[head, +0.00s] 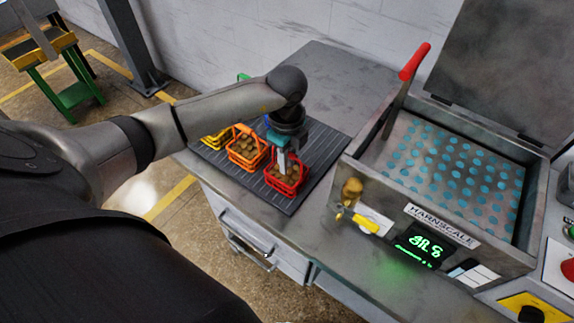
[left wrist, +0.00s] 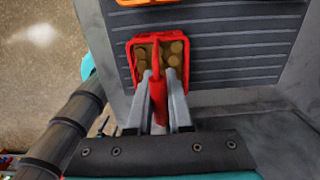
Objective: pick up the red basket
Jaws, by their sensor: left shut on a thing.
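The red basket (head: 285,180) stands on a dark ribbed mat (head: 322,150) on the workbench and holds several brown round pieces. My left gripper (head: 283,160) points down over it, shut on the basket's red handle. In the left wrist view the two fingers of the gripper (left wrist: 160,100) clasp the handle, and the red basket (left wrist: 188,62) lies just beyond the fingertips. The basket looks upright and appears to rest on the mat. My right gripper is not in view.
An orange basket (head: 232,155) and a yellow basket (head: 212,140) stand left of the red one on the mat. A wall is behind.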

